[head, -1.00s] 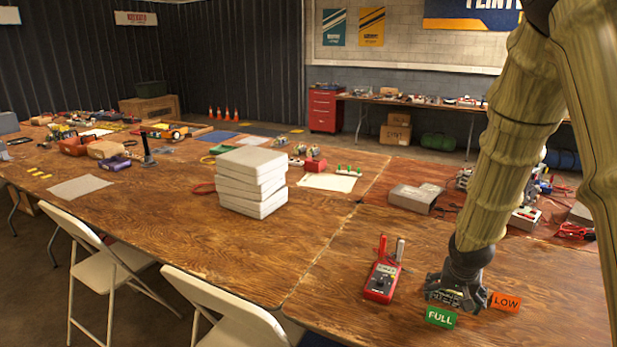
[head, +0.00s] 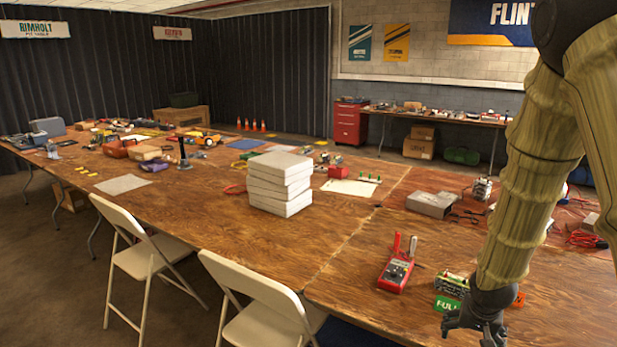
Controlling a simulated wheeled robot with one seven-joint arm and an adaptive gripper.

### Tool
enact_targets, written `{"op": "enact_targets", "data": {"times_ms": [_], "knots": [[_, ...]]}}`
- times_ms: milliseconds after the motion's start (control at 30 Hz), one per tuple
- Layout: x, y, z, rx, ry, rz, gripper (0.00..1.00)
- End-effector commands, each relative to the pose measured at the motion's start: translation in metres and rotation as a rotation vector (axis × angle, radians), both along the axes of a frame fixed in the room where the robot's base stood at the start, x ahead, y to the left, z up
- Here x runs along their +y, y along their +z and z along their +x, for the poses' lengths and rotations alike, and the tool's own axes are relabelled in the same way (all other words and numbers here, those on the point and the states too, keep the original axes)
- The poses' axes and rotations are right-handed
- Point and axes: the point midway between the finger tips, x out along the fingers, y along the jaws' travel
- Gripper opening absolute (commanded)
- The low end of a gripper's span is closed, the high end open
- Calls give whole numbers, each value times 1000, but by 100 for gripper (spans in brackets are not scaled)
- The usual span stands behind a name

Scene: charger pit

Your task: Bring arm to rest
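My gripper (head: 470,333) hangs at the lower right edge of the head view, in front of the table's near side. Its dark fingers look spread apart, with nothing seen between them. Part of it is cut off by the bottom edge. A small pack with green and dark parts (head: 452,284) rests on the table just behind my gripper, apart from the fingers. A green "FULL" label (head: 447,304) stands in front of the pack. An orange label (head: 519,299) is mostly hidden behind my wrist.
A red meter with two probes (head: 396,270) lies left of the pack. A stack of white boxes (head: 280,190) stands mid-table. A grey metal box (head: 431,203) sits farther back. Folding chairs (head: 262,300) line the near side. The tabletop left of the meter (head: 345,270) is clear.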

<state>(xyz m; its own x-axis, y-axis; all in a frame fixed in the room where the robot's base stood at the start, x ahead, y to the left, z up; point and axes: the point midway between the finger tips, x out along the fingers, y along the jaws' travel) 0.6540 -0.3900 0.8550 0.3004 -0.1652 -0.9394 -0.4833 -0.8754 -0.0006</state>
Motion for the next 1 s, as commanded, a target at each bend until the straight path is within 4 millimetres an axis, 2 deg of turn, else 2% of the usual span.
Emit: {"op": "enact_targets", "data": {"times_ms": [267,467,700,1000], "knots": [[25,-49,-24,45,61,30,92],[55,-105,-59,94,132,63,92],[93,-176,-123,161,226,98,92],[130,-243,-215,240,329,119,92]]}}
